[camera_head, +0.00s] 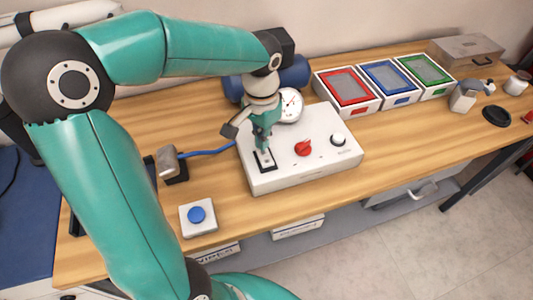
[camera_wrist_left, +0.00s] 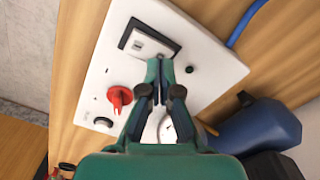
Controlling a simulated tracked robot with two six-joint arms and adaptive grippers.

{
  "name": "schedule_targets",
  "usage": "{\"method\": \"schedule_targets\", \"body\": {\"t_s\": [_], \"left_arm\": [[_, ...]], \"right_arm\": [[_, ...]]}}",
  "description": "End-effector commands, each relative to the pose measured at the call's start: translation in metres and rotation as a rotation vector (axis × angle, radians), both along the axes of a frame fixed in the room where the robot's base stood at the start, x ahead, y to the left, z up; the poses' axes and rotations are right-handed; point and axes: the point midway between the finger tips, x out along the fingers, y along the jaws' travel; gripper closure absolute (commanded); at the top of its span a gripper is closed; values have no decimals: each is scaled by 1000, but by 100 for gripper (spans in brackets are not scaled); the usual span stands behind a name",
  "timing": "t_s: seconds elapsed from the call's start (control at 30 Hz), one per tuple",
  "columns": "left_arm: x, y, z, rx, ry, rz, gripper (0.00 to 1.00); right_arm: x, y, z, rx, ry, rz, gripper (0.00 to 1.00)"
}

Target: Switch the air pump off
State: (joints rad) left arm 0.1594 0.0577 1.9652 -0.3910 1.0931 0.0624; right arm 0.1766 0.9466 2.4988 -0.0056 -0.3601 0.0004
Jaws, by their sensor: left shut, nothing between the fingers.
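The air pump's white control box (camera_head: 325,172) sits on the wooden bench, with a rocker switch in a black frame (camera_head: 265,164) at its left. In the wrist view the fingertips (camera_wrist_left: 160,68) are beside the switch's frame, and the pale rocker (camera_wrist_left: 150,45) shows. Whether they touch it I cannot tell. My right gripper is not in view.
A blue cylinder (camera_head: 308,72) lies behind the box, and a blue hose (camera_head: 208,153) runs left from it. A blue button on a pale base (camera_head: 198,217) stands at front left. Red, blue and green framed trays (camera_head: 388,102) stand at back right. Bare bench (camera_head: 405,135) lies right of the box.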

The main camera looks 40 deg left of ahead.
Motion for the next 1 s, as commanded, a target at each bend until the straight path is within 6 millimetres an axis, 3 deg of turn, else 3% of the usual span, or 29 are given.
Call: {"method": "schedule_targets", "body": {"t_s": [0.5,1.0], "left_arm": [[0,0,45,0,0,0,100],[0,0,46,0,0,0,100]], "right_arm": [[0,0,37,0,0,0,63],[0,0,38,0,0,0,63]]}}
